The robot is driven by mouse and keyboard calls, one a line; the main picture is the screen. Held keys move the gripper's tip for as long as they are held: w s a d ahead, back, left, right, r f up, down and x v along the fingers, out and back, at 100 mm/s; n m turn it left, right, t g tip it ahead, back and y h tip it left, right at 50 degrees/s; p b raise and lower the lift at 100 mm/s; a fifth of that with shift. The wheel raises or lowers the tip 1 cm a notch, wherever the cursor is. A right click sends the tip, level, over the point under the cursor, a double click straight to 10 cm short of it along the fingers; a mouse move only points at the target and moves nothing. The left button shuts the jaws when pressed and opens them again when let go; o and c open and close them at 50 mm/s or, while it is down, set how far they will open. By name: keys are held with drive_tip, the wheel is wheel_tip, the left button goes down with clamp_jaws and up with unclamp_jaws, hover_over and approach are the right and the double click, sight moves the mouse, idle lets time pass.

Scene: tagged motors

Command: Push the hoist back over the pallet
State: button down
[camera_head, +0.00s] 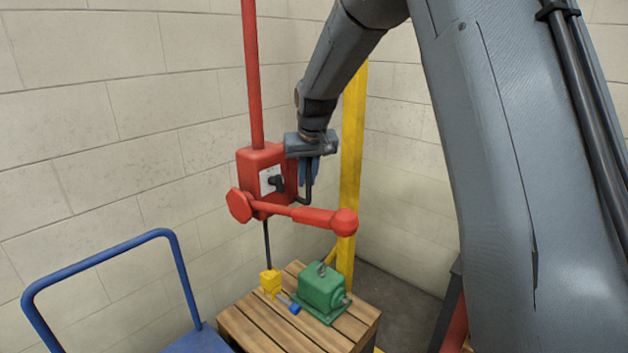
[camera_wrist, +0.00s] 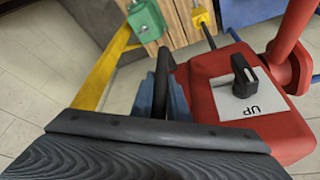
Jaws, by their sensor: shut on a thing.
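The red hoist body (camera_head: 258,165) hangs from a red pole, with a red lever ending in a ball (camera_head: 344,222) below it. Its black knob (camera_wrist: 243,78) has an "UP" label in the wrist view. My gripper (camera_head: 306,172) is shut on the hoist's black handle (camera_head: 308,192), which shows between the blue fingers in the wrist view (camera_wrist: 161,82). A yellow hook block (camera_head: 270,281) hangs on a dark line, appearing at the left back edge of the wooden pallet (camera_head: 250,326); I cannot tell its exact height. A green motor (camera_head: 322,286) sits on the pallet.
A blue cart (camera_head: 172,240) with a tall handle stands left of the pallet. A yellow post (camera_head: 352,150) rises behind the pallet, near my gripper. A small blue piece (camera_head: 295,309) lies beside the motor. Block walls close in the corner behind.

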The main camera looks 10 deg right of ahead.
sight(309, 159)
drive_tip(key=shift+w+r, duration=0.1)
drive_tip(key=shift+r, duration=0.05)
drive_tip(key=c, duration=2)
unclamp_jaws()
drive_tip(key=shift+b+v, duration=1.2)
drive_tip(key=shift+v, duration=2.65)
drive_tip(key=shift+r, duration=0.1)
